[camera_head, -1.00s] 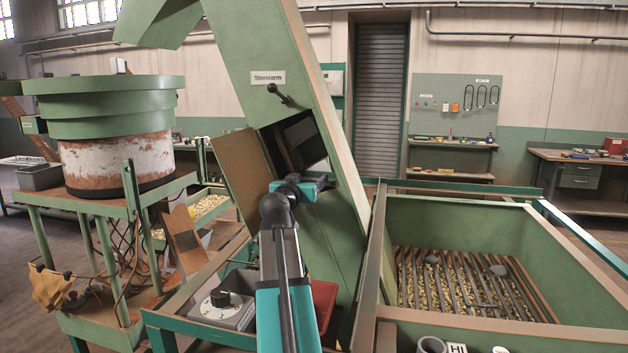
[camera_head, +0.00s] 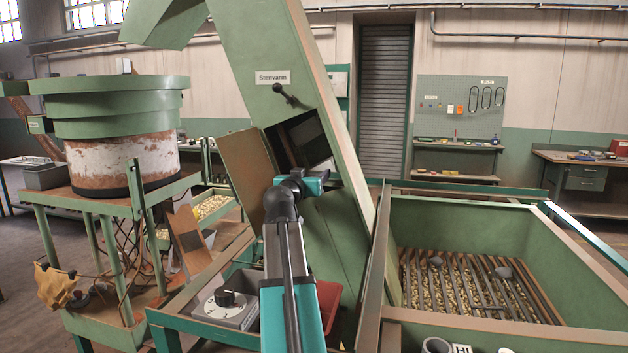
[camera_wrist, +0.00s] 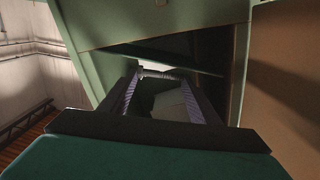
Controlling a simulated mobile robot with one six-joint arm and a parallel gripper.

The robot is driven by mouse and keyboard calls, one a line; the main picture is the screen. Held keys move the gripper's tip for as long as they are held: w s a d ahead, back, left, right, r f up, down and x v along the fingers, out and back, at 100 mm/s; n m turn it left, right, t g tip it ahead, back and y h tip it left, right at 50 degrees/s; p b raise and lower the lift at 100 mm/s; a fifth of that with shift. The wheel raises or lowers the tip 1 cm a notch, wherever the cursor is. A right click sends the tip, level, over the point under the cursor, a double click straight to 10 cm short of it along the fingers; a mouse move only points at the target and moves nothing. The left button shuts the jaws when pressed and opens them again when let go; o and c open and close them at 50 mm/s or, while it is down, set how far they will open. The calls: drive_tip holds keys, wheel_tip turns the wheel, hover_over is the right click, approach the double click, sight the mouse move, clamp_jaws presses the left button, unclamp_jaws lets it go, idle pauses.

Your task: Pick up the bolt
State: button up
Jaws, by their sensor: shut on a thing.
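The bolt (camera_wrist: 160,74) is a small pale metal rod lying crosswise between the fingertips in the wrist view. My gripper (camera_wrist: 161,76) is shut on it, one dark finger at each end. The fingers point into a dark opening in the green machine body, under its green front edge (camera_wrist: 160,20). In the head view, my teal wrist is in front of the hatch opening (camera_head: 303,142) of the slanted green elevator housing (camera_head: 265,50). The fingers and the bolt cannot be made out there.
An open brown hatch door (camera_head: 247,165) stands left of the opening. A grated green hopper (camera_head: 470,215) of nuts is at the right. A round green bowl feeder (camera_head: 110,105) is at the left. A grey dial box (camera_head: 226,305) and a red bin (camera_head: 328,300) sit below my arm.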

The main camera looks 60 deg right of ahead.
drive_tip(key=shift+r+b, duration=0.3)
drive_tip(key=shift+r, duration=0.55)
drive_tip(key=shift+s+a+r, duration=0.1)
drive_tip(key=shift+s+a, duration=0.05)
drive_tip(key=shift+a, duration=0.05)
drive_tip(key=s+a+r+b, duration=0.1)
drive_tip(key=s+a+b, duration=0.2)
drive_tip(key=s+a, duration=0.6)
drive_tip(key=a, duration=0.3)
drive_tip(key=shift+a+r, duration=0.25)
drive_tip(key=shift+a, duration=0.05)
drive_tip(key=shift+s, duration=0.2)
